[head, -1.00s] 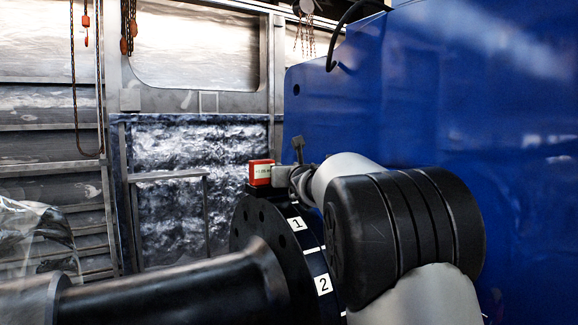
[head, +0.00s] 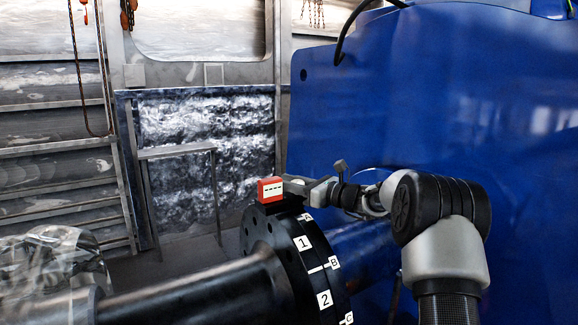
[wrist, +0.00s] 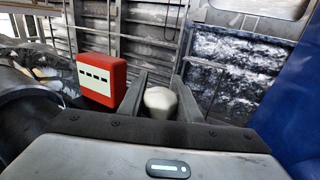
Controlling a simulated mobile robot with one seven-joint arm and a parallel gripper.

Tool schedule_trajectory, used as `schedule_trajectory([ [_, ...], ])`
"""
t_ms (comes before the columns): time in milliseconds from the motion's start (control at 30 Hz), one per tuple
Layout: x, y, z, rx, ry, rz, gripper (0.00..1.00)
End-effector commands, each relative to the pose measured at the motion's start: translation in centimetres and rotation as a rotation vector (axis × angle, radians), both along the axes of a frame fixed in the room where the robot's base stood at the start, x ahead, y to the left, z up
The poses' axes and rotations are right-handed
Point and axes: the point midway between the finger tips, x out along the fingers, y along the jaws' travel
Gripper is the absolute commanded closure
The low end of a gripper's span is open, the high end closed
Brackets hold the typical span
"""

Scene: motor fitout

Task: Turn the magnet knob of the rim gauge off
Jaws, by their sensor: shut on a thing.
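The rim gauge (head: 270,190) is a red box with a white display, sitting on top of the black flange's rim. Its display shows a row of dashes. In the wrist view the gauge (wrist: 101,80) stands left of my fingers. A pale rounded knob (wrist: 160,101) sits between the two dark fingers of my gripper (wrist: 159,88), which are shut on it. In the head view my gripper (head: 299,186) reaches in from the right, close against the gauge's right side. The knob cannot be made out there.
The black flange (head: 277,240) carries numbered and lettered white labels, and a dark shaft (head: 190,290) runs left from it. A large blue housing (head: 450,110) stands behind my arm. Clear plastic wrapping (head: 45,265) lies at the lower left.

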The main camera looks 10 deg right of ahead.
Motion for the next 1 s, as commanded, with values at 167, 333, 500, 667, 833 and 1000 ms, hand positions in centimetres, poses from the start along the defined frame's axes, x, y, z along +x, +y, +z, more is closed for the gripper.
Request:
schedule_trajectory([
  [167,-0.24,0.21,0.55,0.003,-0.001,0.110,0.92],
  [333,-0.50,0.39,0.37,0.001,-0.002,0.181,0.92],
  [500,-0.64,0.50,0.25,0.001,-0.002,0.218,0.92],
  [667,-0.69,0.53,0.21,0.001,-0.004,0.230,0.92],
  [833,-0.70,0.55,0.18,0.001,-0.004,0.231,0.92],
  [1000,-0.69,0.57,0.21,0.001,-0.004,0.231,0.68],
])
